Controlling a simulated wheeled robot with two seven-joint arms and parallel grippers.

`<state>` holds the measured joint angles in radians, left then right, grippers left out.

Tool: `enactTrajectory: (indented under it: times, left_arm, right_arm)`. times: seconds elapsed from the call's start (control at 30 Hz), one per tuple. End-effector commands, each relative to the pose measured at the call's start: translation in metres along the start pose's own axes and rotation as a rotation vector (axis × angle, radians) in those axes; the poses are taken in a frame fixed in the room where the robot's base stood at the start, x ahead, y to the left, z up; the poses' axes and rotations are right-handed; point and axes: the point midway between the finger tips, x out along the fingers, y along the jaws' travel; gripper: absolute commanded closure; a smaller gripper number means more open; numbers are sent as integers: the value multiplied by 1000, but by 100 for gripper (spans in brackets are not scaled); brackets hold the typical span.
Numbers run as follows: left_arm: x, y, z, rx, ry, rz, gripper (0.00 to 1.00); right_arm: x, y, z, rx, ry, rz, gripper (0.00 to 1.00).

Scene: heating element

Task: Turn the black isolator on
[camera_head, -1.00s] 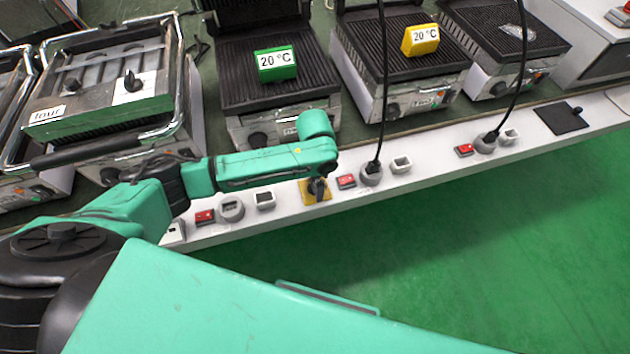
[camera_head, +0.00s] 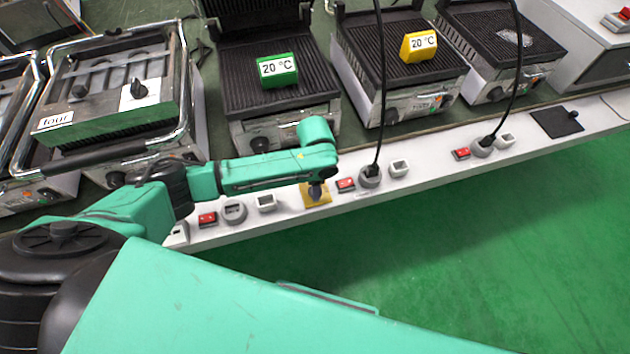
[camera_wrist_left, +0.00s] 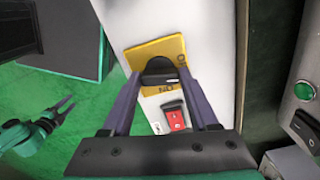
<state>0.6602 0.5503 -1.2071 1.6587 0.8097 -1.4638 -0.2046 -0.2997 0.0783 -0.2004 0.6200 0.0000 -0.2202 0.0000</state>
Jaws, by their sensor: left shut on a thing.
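The black isolator (camera_head: 558,120), a dark square plate with a small black knob, lies at the right end of the white ledge. My left gripper (camera_head: 316,190) is far to its left, at a yellow isolator plate (camera_head: 309,199). In the left wrist view, my left gripper (camera_wrist_left: 160,76) is shut on the black knob (camera_wrist_left: 158,67) of the yellow plate (camera_wrist_left: 155,50). An "ON" mark shows on that plate. My right gripper (camera_wrist_left: 62,108) is small at the left of the wrist view, away from the ledge, and its opening is unclear.
Red switches (camera_head: 346,185) and grey sockets (camera_head: 370,176) line the white ledge (camera_head: 430,172). Black cables (camera_head: 383,80) rise from two sockets. Grills stand behind, one with a green 20 °C block (camera_head: 277,70) and one with a yellow block (camera_head: 419,44). The green floor (camera_head: 500,260) in front is clear.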

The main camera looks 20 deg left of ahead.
Motion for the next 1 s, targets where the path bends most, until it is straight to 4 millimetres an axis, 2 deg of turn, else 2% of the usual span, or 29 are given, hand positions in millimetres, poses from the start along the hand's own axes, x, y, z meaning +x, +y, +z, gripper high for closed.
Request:
enactTrajectory:
  times: [0.03,0.1,0.4,1.0]
  left_arm:
    - [-5,0,-1,37,1,1,96]
    - [-5,0,0,99,1,1,96]
    - [-4,0,-1,382,2,0,96]
    - [-2,0,-2,952,4,-3,96]
  right_arm:
    - [-9,0,0,0,-1,0,50]
    - [-15,0,-1,0,-1,0,50]
    - [-36,1,-2,0,-1,0,50]
    - [-58,2,-4,0,-1,2,50]
